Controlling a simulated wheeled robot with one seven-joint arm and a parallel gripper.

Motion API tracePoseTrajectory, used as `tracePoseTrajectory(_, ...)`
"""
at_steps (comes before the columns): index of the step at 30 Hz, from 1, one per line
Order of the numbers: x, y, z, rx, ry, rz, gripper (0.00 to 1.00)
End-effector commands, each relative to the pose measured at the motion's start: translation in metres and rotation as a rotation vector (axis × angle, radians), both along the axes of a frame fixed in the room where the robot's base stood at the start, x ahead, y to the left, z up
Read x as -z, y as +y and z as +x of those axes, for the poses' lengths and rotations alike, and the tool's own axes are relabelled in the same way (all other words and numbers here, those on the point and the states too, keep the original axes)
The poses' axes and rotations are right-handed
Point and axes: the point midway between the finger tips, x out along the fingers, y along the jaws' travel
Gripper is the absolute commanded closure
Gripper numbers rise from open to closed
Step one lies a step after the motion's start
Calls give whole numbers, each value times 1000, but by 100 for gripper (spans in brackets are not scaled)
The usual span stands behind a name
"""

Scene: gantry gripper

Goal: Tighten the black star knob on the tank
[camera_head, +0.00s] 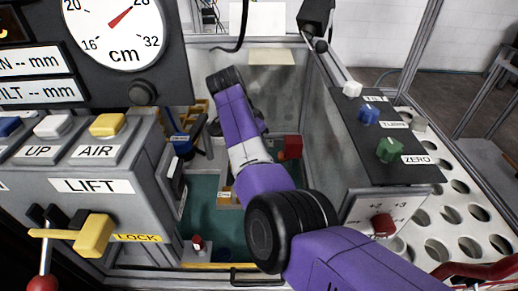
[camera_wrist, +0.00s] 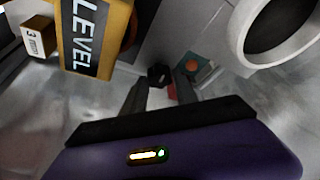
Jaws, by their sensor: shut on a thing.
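The black star knob (camera_wrist: 158,74) shows small and dark at the fingertips in the wrist view. My gripper (camera_wrist: 163,82) is shut on it, with one dark finger on either side. The tank (camera_head: 315,95) is the grey-walled bay in the middle of the head view, with a green floor (camera_head: 203,210). My purple arm reaches down into it. The arm hides my gripper and the knob in the head view. The knob's turn angle and how tightly it sits cannot be told.
In the wrist view a yellow LEVEL block (camera_wrist: 97,35) stands left and a large pale ring (camera_wrist: 285,30) stands right. A LIFT panel (camera_head: 92,186) with a yellow LOCK lever (camera_head: 92,236) borders the tank's left. A ZERO button console (camera_head: 375,140) borders its right.

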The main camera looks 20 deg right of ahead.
Motion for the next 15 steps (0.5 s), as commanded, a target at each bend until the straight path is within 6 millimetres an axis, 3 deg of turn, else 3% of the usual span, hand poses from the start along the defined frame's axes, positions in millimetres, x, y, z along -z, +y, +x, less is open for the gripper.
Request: tracePoseTrajectory(15, -1, 0, 1, 122, -2, 1, 100)
